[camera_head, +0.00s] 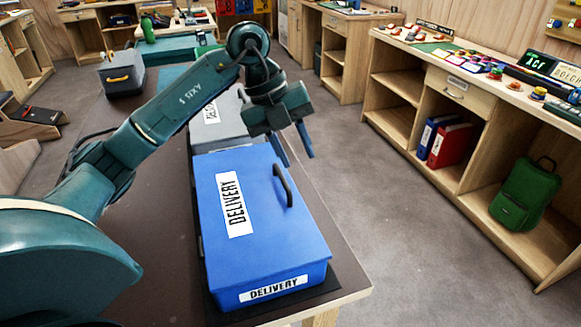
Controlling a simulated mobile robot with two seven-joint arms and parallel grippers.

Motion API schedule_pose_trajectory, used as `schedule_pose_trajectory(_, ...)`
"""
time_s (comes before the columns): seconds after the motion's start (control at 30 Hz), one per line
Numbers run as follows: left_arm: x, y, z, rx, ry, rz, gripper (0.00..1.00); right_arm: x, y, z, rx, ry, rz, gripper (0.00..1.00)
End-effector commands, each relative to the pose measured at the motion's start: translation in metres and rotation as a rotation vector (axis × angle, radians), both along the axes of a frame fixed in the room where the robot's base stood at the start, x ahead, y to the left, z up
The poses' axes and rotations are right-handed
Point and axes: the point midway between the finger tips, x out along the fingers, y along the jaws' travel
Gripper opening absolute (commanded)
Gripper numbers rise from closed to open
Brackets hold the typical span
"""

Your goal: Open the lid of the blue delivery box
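The blue delivery box (262,252) stands on the dark table top with its lid (265,222) closed. The lid has a white "DELIVERY" label and a dark handle (284,185) near its right edge. My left arm reaches in from the left, over the table. My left gripper (291,156) hangs above the far right part of the lid, near the handle and apart from it. Its two fingers point down with a gap between them, and nothing shows between them. My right gripper is not in view.
A grey box (212,130) stands directly behind the blue one. A grey box with a yellow handle (121,75) sits farther back left. The table's right edge (335,222) is close to the blue box. Shelves with a green backpack (524,196) stand across the open floor.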

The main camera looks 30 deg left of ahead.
Motion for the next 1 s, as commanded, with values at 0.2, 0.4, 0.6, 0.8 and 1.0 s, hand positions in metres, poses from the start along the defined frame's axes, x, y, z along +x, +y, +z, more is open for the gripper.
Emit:
schedule_pose_trajectory(0.2, 0.002, 0.062, 0.029, 0.222, 0.001, 0.211, 0.33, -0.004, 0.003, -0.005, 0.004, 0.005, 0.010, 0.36)
schedule_pose_trajectory(0.4, 0.004, 0.063, 0.009, 0.237, 0.007, 0.226, 0.33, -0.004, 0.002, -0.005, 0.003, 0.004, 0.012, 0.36)
schedule_pose_trajectory(0.6, 0.010, 0.057, -0.032, 0.235, 0.008, 0.223, 0.33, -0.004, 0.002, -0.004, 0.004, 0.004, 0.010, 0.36)
schedule_pose_trajectory(0.8, 0.016, 0.052, -0.070, 0.233, 0.006, 0.222, 0.33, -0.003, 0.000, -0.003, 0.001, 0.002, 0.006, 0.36)
schedule_pose_trajectory(1.0, 0.020, 0.049, -0.092, 0.233, 0.003, 0.222, 0.33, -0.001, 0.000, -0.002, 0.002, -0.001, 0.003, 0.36)
